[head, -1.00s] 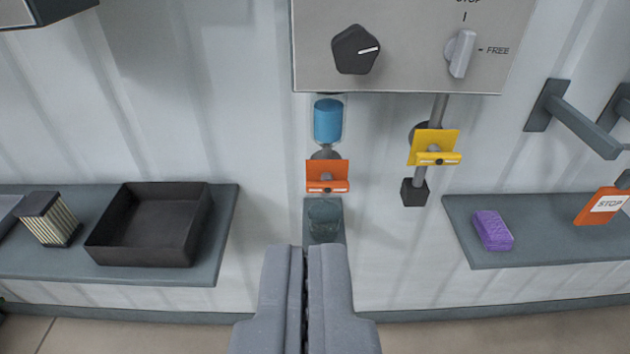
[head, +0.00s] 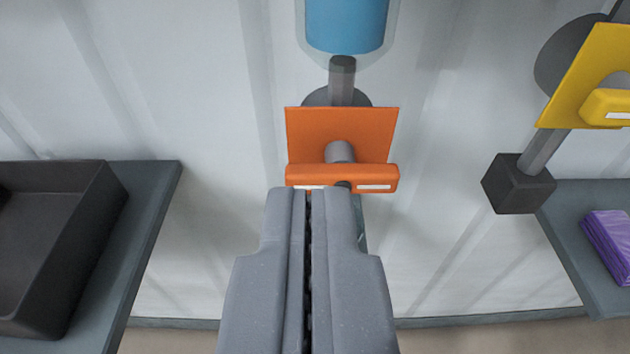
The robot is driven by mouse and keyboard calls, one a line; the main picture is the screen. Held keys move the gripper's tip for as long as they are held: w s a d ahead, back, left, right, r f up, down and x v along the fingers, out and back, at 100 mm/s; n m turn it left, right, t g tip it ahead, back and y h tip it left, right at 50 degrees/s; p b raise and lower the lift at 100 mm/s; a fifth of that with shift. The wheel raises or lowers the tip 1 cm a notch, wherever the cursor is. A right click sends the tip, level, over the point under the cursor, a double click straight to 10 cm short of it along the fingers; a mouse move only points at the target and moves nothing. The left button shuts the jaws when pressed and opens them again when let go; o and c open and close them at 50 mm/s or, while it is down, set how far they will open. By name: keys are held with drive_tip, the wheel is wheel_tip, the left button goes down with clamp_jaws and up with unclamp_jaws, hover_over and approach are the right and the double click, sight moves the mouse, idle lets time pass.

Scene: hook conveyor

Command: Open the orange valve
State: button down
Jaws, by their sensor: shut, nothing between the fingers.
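The orange valve (head: 340,135) is on a grey pipe below a clear container of blue liquid (head: 346,24). It has a square orange plate and a horizontal orange handle bar (head: 342,174) with white marks, on a grey stem. My gripper (head: 310,192) is shut and empty. Its tips overlap the lower edge of the handle bar in the picture, slightly left of its middle. I cannot tell whether they touch it. The spout and the glass below the valve are mostly hidden behind my gripper.
A yellow valve (head: 590,80) on a pipe ending in a dark block (head: 518,184) is at the right. A shelf with a purple sponge (head: 610,240) is at the lower right. A black tray (head: 60,250) stands on a shelf (head: 150,215) at the left. Bare wall lies between.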

drive_tip(key=shift+w+f, duration=0.2)
drive_tip(key=shift+f, duration=0.2)
drive_tip(key=w+f, duration=0.6)
drive_tip(key=w, duration=0.3)
drive_tip(key=shift+w+f, duration=0.25)
drive_tip(key=shift+w, duration=0.1)
idle(0.4)
drive_tip(key=shift+s+d, duration=0.1)
drive_tip(key=shift+d, duration=0.05)
idle(0.4)
drive_tip(key=shift+f, duration=0.1)
